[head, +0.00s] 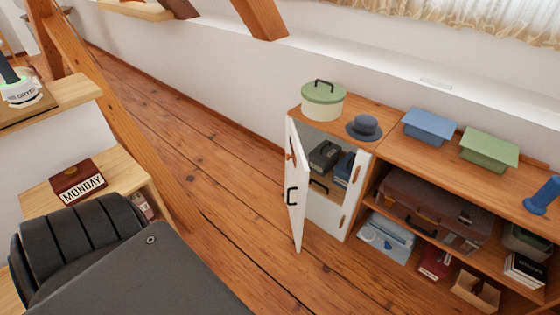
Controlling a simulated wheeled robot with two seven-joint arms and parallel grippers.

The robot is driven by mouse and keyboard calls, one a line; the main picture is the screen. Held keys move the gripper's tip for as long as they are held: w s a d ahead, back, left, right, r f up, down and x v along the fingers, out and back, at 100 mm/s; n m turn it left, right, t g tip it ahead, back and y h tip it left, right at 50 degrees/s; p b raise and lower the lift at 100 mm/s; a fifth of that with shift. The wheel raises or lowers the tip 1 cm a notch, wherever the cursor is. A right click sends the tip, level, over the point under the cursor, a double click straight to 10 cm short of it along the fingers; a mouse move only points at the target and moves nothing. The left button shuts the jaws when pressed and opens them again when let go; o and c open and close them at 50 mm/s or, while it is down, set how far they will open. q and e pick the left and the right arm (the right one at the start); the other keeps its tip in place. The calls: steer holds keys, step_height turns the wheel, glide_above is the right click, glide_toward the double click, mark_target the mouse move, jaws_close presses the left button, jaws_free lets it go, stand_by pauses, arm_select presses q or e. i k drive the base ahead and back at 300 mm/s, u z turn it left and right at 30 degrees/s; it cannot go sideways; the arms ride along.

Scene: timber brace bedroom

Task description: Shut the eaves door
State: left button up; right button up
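The eaves door (296,185) is a narrow white panel with a black pull handle and a wooden latch piece near its top. It stands open at the left end of a low wooden cabinet (385,140), swung out toward the room. Behind it, the white compartment shows dark boxes (324,157) and a blue item inside. Neither gripper can be seen in the head view. The dark grey shapes at the lower left are mine, and they are well apart from the door.
A green-lidded tin (323,99), a grey hat (364,127) and blue and green boxes stand on the cabinet top. A brown suitcase (430,208) lies on the shelf. A sloping timber brace (140,150) and a MONDAY block (79,182) are at left. Plank floor before the door is clear.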

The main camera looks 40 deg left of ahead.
mark_target(299, 177)
steer(key=k, duration=0.75)
steer(key=u, duration=0.9)
steer(key=i, duration=1.3)
steer(key=u, duration=0.1)
steer(key=k, duration=0.5)
steer(key=z, duration=0.75)
steer(key=i, duration=0.5)
steer(key=u, duration=0.45)
